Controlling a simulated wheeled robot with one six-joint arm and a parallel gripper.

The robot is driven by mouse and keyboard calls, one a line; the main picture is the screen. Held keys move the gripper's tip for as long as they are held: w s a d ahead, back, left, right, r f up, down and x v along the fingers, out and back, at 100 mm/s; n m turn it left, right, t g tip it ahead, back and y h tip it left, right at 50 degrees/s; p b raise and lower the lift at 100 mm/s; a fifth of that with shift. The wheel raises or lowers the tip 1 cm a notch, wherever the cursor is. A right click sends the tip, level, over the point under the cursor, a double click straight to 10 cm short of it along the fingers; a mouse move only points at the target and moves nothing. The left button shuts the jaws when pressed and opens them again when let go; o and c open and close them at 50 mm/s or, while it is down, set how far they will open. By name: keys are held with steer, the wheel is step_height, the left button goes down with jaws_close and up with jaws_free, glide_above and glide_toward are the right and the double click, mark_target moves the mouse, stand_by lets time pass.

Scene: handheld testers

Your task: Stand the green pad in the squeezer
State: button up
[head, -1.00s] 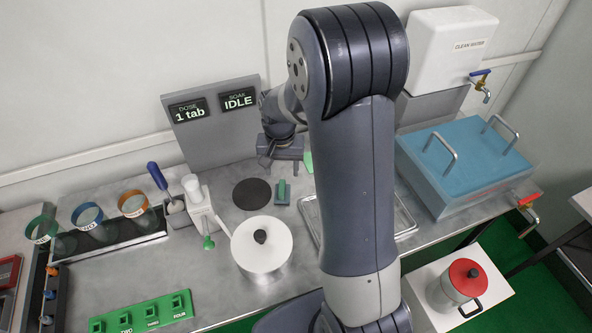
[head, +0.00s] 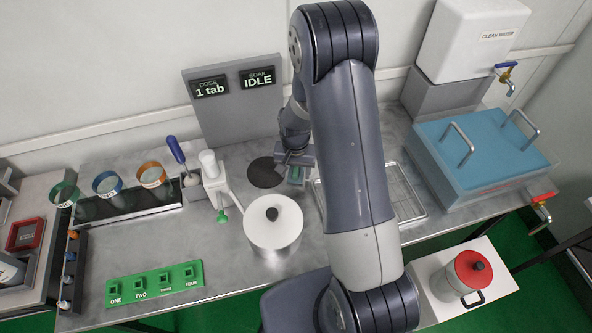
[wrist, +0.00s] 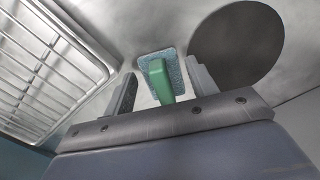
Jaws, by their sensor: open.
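The green pad (wrist: 178,66) is a blue-grey, rough block with a green upright handle (wrist: 158,82), lying on the metal bench. In the head view the pad (head: 296,175) is partly covered by my gripper (head: 295,160). My gripper (wrist: 161,84) is open, and in the wrist view its two fingers stand either side of the handle. Whether the fingers are level with the handle or above it I cannot tell. A white upright device with a green-knobbed lever (head: 212,178) stands left of the dark disc; I cannot tell for sure that it is the squeezer.
A dark round disc (head: 266,173) lies just left of the pad. A wire rack (head: 405,192) lies to the right. A white lidded pot (head: 273,232) stands in front. A blue-lidded bath (head: 480,150) is at the right. A display panel (head: 233,98) stands behind.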

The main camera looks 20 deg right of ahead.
mark_target(297, 171)
steer(key=shift+f, duration=0.3)
steer(key=shift+c, duration=0.2)
steer(key=c, duration=0.8)
steer(key=shift+r, duration=0.15)
step_height(297, 171, up, 10)
steer(key=shift+f+b, duration=0.15)
steer(key=shift+b, duration=0.35)
steer(key=shift+s+d+f+n, duration=0.1)
steer(key=shift+d+f+n, duration=0.05)
steer(key=shift+f+n, duration=1.1)
steer(key=shift+d+f+n, duration=0.1)
steer(key=shift+f+n, duration=0.95)
steer(key=shift+f, duration=0.3)
